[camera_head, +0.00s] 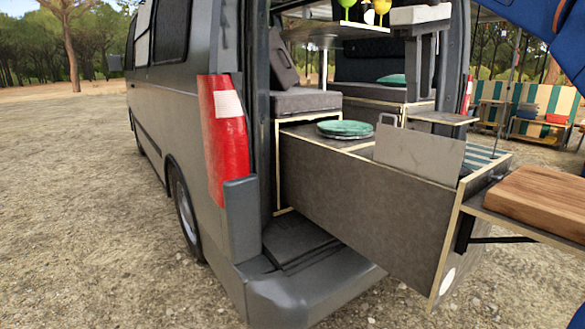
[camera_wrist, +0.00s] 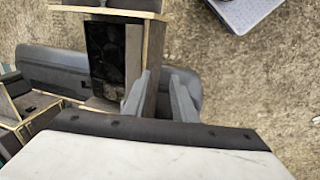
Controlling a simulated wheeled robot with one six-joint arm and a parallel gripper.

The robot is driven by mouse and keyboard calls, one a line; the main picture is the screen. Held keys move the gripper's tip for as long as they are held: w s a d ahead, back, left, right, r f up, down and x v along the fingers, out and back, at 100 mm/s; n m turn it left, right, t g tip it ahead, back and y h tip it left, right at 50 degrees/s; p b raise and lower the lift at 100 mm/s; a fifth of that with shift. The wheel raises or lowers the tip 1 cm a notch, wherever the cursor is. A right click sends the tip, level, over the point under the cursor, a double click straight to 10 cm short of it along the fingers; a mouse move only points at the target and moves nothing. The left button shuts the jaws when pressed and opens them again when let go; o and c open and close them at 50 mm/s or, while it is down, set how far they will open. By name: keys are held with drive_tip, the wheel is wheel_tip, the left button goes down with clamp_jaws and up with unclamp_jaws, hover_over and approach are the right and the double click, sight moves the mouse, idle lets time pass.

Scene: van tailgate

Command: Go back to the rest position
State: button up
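In the wrist view, my gripper (camera_wrist: 158,82) shows as two grey fingers with a gap between them, so it is open. I see nothing held between the fingers. Below it, a wooden-edged drawer unit and dark gravelly ground show.
The grey van (camera_head: 165,110) stands with its rear open. A grey drawer (camera_head: 365,205) is pulled out, with a green round item (camera_head: 345,128) and a grey panel (camera_head: 418,153) on top. A wooden board (camera_head: 540,198) lies at right. Gravel at left is clear.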

drive_tip(key=s+d+f+m+t, duration=0.1)
drive_tip(key=s+f, duration=0.6)
drive_tip(key=f, duration=0.7)
drive_tip(key=s+d+f+m+t+y, duration=0.1)
drive_tip(key=s+f+m, duration=0.2)
drive_tip(key=s+f, duration=0.5)
drive_tip(key=s+d+f+m+t, duration=0.1)
drive_tip(key=s+f, duration=0.7)
drive_tip(key=f, duration=1.3)
drive_tip(key=shift+d+f+m+y, duration=0.25)
drive_tip(key=shift+m+y, duration=0.15)
drive_tip(key=shift+m, duration=0.5)
